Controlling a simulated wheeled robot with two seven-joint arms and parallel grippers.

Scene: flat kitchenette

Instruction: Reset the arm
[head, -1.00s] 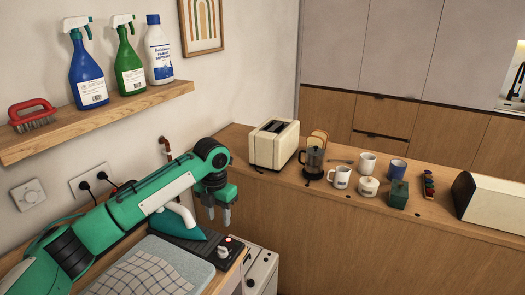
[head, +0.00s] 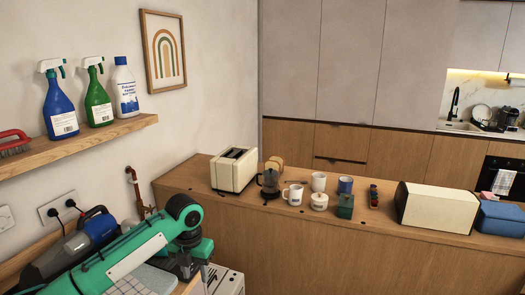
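My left arm, green with black joints, reaches in from the lower left of the head view. Its wrist bends down in front of the near end of the wooden counter. My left gripper (head: 190,268) hangs below the wrist, low in the picture. Its fingers are small, dark and partly covered by the arm, so I cannot tell whether they are open or shut. I see nothing held in it. My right arm and gripper are out of view.
A cream toaster (head: 234,170), a French press (head: 269,183) and several mugs stand on the wooden counter (head: 300,228). A bread box (head: 436,207) is further right. A grey-blue handheld vacuum (head: 75,243) lies beside my arm. Spray bottles stand on the wall shelf (head: 80,143).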

